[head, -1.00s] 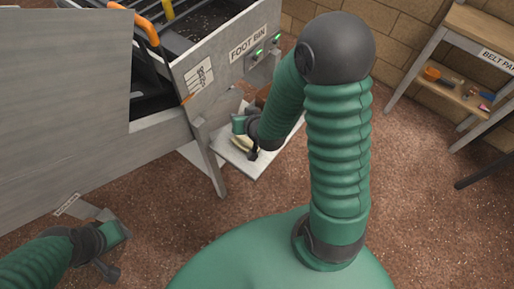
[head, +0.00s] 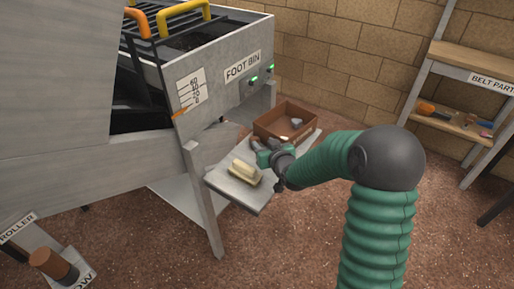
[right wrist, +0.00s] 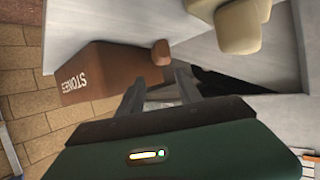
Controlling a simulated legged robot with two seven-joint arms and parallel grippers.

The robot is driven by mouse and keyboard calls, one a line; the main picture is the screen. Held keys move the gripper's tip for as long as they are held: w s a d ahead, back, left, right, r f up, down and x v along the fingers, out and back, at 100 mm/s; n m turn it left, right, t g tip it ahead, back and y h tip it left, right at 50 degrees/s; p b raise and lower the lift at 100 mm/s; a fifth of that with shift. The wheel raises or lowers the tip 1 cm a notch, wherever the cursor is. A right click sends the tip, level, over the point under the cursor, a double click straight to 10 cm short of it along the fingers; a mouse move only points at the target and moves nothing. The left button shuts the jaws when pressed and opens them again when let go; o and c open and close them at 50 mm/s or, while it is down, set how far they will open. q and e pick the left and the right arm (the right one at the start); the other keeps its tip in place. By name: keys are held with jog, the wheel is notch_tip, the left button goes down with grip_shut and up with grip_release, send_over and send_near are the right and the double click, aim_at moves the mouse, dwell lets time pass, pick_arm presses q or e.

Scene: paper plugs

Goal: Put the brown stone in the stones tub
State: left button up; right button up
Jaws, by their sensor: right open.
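The stones tub (head: 270,132) is an open brown box at the back of the grey shelf (head: 252,198), with a small grey piece inside. In the right wrist view the tub (right wrist: 95,72) shows its STONES lettering. The brown stone (right wrist: 161,52) is a small rounded lump just beyond my right fingertips, beside the tub in the picture. I cannot make it out in the head view, where my gripper may cover it. My right gripper (head: 262,152) is open and empty in front of the tub; its two fingers (right wrist: 160,78) are spread apart. My left gripper is out of view.
A cream block (head: 243,172) lies on the shelf near my right gripper, and also shows in the wrist view (right wrist: 238,25). The foot bin machine (head: 225,90) stands left. A wooden rack (head: 462,115) is at right; gravel floor lies between.

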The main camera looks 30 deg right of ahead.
aim_at(257, 141)
jog(key=shift+w+a+f, duration=0.15)
jog(key=shift+w+a, duration=0.1)
jog(key=shift+w, duration=0.15)
jog(key=shift+w+f+b, duration=1)
jog(key=shift+w+b, duration=0.05)
jog(key=shift+b, duration=0.05)
jog(key=shift+w+d+f, duration=0.2)
jog(key=shift+w+d, duration=0.1)
jog(key=shift+w, duration=0.2)
jog(key=shift+w+d+f, duration=0.2)
jog(key=shift+w+d, duration=0.1)
jog(key=shift+w, duration=0.2)
jog(key=shift+w+d, duration=0.1)
jog(key=shift+d, duration=0.05)
jog(key=shift+r, duration=0.1)
jog(key=shift+c, duration=0.4)
jog(key=shift+a, duration=0.25)
jog(key=c, duration=0.5)
grip_shut()
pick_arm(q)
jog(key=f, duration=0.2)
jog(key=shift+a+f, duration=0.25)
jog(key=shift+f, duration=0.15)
pick_arm(e)
jog(key=shift+d, duration=0.15)
